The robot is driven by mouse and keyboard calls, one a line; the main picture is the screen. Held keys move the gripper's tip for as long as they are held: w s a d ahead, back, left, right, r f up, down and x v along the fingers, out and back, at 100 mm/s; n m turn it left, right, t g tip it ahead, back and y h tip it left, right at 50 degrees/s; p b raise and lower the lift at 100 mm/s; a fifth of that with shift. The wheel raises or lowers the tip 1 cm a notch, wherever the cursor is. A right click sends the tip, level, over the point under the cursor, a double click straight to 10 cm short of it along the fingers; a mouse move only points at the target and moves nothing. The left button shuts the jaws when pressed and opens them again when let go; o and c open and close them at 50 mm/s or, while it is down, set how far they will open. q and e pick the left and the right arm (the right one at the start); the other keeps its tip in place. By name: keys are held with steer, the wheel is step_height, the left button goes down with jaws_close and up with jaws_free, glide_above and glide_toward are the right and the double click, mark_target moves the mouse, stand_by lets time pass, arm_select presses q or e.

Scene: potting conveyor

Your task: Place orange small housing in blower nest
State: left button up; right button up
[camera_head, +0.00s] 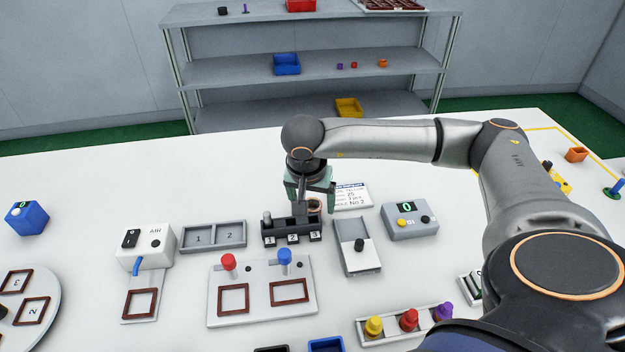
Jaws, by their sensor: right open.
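The blower (146,246) is a white box marked AIR with a blue nozzle, at the left of the table. Its nest (140,304) is a dark-red square frame on a white plate in front of it, and it looks empty. A small open orange box (577,154), which may be the orange small housing, stands at the far right of the table. My right gripper (311,201) is open over the black holder marked 1, 2, 3, far from both. A small round brownish thing shows between its fingers near slot 3. My left gripper is out of view.
The black holder (290,231) is mid-table, with a grey tray (213,236) marked 1 and 2 to its left. A white plate (262,313) with two frames and red and blue knobs lies in front. Several coloured knobs (409,320) stand front right. The back left is clear.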

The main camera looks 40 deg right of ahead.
jaws_close()
stand_by(0.6)
steer(key=shift+r, duration=0.15)
